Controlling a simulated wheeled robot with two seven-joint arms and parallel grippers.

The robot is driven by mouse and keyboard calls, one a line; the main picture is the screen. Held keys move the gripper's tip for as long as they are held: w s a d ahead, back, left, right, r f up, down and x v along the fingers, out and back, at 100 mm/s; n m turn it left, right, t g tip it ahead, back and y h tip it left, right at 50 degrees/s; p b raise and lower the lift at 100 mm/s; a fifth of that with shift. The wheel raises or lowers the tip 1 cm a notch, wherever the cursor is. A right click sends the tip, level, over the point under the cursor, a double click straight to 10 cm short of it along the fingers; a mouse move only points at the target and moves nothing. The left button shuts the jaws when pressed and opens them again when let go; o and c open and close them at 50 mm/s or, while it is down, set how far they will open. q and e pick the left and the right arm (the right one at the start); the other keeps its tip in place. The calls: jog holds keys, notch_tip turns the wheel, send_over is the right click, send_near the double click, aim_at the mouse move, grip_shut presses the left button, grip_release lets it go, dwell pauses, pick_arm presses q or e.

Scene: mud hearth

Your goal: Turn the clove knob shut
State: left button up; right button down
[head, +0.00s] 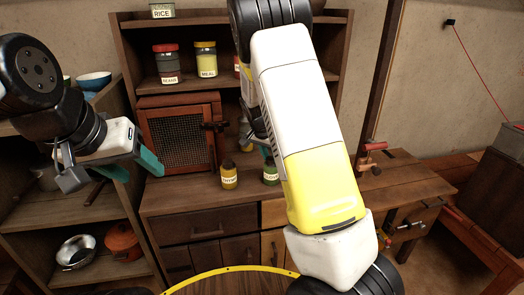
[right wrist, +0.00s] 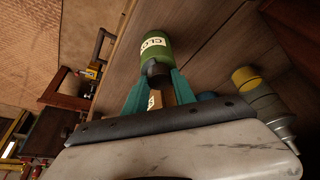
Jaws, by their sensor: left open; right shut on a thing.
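The clove jar (head: 270,172) is a small green bottle standing upright on the wooden counter, partly hidden behind my right arm in the head view. In the right wrist view the clove jar (right wrist: 156,45) shows its label and a dark knob (right wrist: 156,69) on top. My right gripper (right wrist: 155,82) has its teal fingers on either side of that knob and is shut on it. In the head view most of this gripper is hidden by the arm. My left gripper (head: 112,168) is open and empty, in front of the shelves at the left.
A yellow labelled bottle (head: 229,176) stands left of the clove jar. A mesh-door cabinet (head: 180,137) stands behind it. Jars (head: 206,60) stand on the upper shelf. Bowls and a pot (head: 121,240) sit on the left shelves. A red clamp-like tool (head: 372,150) is on the right.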

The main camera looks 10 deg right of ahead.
jog(key=c, duration=1)
grip_release()
jog(key=shift+v, duration=3.85)
